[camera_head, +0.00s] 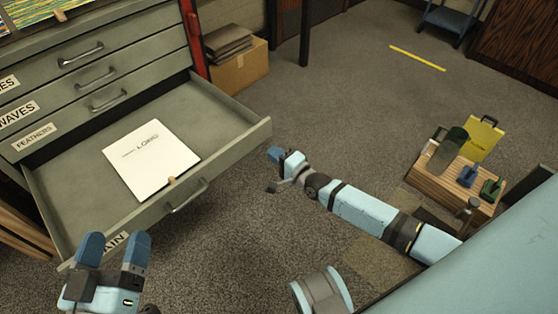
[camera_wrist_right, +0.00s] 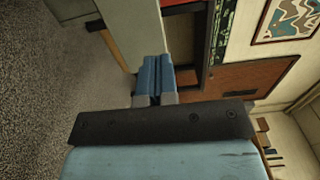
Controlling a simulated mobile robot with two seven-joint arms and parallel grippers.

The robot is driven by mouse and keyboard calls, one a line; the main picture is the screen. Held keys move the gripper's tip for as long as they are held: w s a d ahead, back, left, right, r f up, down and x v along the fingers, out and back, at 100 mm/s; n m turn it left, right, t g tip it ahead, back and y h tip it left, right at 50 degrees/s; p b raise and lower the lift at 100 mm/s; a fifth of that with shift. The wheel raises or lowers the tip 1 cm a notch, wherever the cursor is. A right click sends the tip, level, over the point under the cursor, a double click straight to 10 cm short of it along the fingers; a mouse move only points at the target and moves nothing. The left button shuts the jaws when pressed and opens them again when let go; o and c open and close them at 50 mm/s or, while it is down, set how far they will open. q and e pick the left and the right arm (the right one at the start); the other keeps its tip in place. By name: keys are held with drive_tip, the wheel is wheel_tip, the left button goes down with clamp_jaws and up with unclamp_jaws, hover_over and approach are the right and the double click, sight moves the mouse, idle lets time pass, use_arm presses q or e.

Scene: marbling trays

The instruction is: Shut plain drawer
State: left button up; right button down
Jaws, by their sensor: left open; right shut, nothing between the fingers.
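The plain drawer (camera_head: 205,105) is pulled well out of the grey-green cabinet, the lowest of the drawers in view. Its label (camera_head: 118,240) shows only "AIN"; the rest is hidden behind my left gripper. A metal handle (camera_head: 188,197) sits on its front. A white folder or pad (camera_head: 150,160) lies inside. My left gripper (camera_head: 114,248) is open and empty, in front of the drawer's left front corner; contact cannot be told. My right gripper (camera_head: 275,160) is shut and empty, just off the drawer's right front corner. Its closed blue fingers show in the right wrist view (camera_wrist_right: 153,82).
The drawers above, such as the feathers drawer (camera_head: 70,125), are shut. Carpeted floor between is clear.

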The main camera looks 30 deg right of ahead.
sight(249, 134)
drive_tip(key=b+x, duration=0.3)
drive_tip(key=x, duration=0.5)
drive_tip(key=shift+w+a+f, duration=0.1)
drive_tip(key=shift+w+f, duration=0.05)
drive_tip(key=shift+w, duration=0.15)
drive_tip(key=shift+w+a, duration=0.1)
drive_tip(key=shift+w, duration=0.1)
use_arm(q)
drive_tip(key=f+g, duration=0.1)
drive_tip(key=f, duration=0.1)
drive_tip(key=f+g, duration=0.1)
drive_tip(key=f, duration=0.2)
drive_tip(key=shift+d, duration=0.2)
drive_tip(key=shift+w, duration=0.15)
